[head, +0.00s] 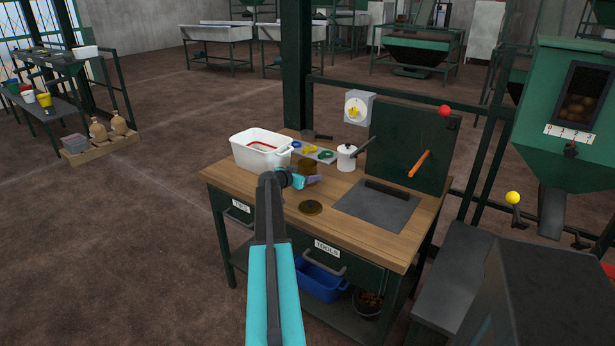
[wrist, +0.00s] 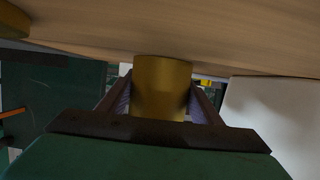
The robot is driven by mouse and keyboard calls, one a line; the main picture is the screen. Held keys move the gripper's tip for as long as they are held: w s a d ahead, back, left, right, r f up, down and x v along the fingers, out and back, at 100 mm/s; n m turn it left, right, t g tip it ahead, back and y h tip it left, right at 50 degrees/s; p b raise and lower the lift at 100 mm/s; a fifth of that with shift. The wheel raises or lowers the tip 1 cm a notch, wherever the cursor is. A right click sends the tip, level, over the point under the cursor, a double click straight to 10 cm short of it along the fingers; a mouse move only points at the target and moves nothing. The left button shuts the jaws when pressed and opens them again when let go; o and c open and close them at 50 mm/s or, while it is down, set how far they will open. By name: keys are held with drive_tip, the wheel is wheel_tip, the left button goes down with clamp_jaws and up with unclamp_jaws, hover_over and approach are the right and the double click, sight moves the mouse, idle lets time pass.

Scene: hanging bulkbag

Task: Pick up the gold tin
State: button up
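The gold tin (wrist: 162,85) is a plain, smooth cylinder, seen close up in the middle of the wrist view. It stands between the two fingers of my gripper (wrist: 161,95), one on either side. The fingers sit very near its sides, but I cannot tell whether they press on it. The tin's far end is at or very near the wooden tabletop. In the head view, my gripper (head: 303,180) is low over the workbench, just right of the white tub, and my arm and gripper partly hide that spot.
The white tub (head: 262,150) stands close left of my gripper on the workbench (head: 345,236). A round, flat gold-brown piece (head: 311,207) lies in front. A white pot (head: 346,158), a grey plate (head: 375,208) and an upright dark panel (head: 408,145) are to the right.

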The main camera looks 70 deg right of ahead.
drive_tip(key=c, duration=0.3)
drive_tip(key=shift+c, duration=0.2)
drive_tip(key=shift+r, duration=0.15)
wheel_tip(320, 180, up, 10)
drive_tip(key=b, duration=0.1)
idle(0.4)
idle(0.5)
